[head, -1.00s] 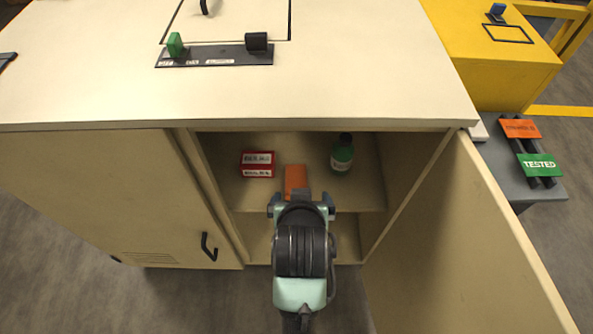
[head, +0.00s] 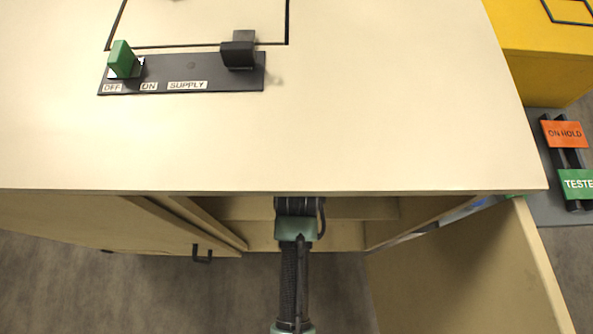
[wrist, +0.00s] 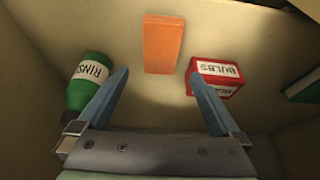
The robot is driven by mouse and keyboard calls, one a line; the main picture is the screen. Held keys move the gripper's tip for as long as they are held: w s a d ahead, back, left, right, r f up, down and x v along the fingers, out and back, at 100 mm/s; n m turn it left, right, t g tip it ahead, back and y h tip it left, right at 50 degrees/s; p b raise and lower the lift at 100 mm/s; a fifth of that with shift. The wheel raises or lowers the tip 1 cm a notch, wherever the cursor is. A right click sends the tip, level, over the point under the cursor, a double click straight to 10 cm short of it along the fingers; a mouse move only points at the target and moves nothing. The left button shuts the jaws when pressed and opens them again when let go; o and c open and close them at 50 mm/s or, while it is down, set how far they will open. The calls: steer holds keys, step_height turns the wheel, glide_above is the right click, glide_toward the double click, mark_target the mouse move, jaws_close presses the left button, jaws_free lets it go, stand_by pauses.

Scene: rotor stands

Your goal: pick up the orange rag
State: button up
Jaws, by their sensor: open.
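The orange rag (wrist: 162,44) is a flat, upright-looking orange block shape on the shelf in the wrist view, ahead of my gripper and between its finger lines. My gripper (wrist: 157,98) is open and empty, its two blue-grey fingers spread wide and apart from the rag. In the head view my arm reaches into the open cupboard; the gripper and rag are hidden there under the cabinet top.
A green rinse bottle (wrist: 86,82) stands beside the left finger, and a red bulbs box (wrist: 215,76) is beside the right finger. The cabinet top (head: 400,110) overhangs the opening. The open door (head: 460,270) stands at the right.

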steer(key=b+x, duration=0.3)
steer(key=x, duration=0.5)
steer(key=shift+f, duration=0.4)
steer(key=c, duration=1.2)
step_height(320, 180, up, 10)
steer(key=p, duration=0.3)
steer(key=shift+r, duration=0.1)
